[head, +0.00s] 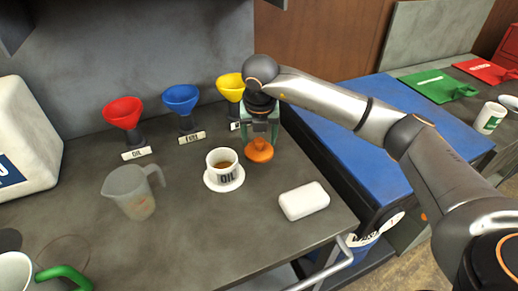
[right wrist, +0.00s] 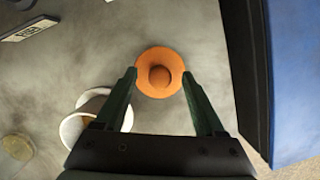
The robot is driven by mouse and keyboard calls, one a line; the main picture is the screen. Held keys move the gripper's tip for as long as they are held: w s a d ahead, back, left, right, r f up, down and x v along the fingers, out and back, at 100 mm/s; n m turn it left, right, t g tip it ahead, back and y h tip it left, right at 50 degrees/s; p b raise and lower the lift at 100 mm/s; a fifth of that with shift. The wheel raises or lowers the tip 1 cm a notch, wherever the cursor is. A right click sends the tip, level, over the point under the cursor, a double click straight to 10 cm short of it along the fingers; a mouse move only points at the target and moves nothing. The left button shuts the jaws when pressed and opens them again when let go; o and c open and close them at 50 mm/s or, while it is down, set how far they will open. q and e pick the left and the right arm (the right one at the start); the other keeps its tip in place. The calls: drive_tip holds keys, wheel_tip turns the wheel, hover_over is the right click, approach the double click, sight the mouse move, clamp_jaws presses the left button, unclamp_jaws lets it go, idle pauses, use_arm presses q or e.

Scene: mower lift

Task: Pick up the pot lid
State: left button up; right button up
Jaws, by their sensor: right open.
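The pot lid (head: 259,150) is a small orange disc with a round knob on top. It lies on the grey bench near its right side. In the right wrist view the lid (right wrist: 160,74) shows between and just beyond the tips of the two green fingers. My right gripper (head: 260,134) points down above the lid, open, with its fingers (right wrist: 157,82) apart and nothing between them that I can see held. In the head view the fingers partly cover the lid's far side. My left gripper is not in view.
A white cup marked OIL (head: 223,166) on a saucer stands close left of the lid. A white block (head: 304,201) lies in front. Red (head: 123,113), blue (head: 181,99) and yellow (head: 231,87) funnels stand behind. A measuring jug (head: 131,192) is farther left.

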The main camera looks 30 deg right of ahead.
clamp_jaws()
idle(0.5)
drive_tip(key=shift+r, duration=0.1)
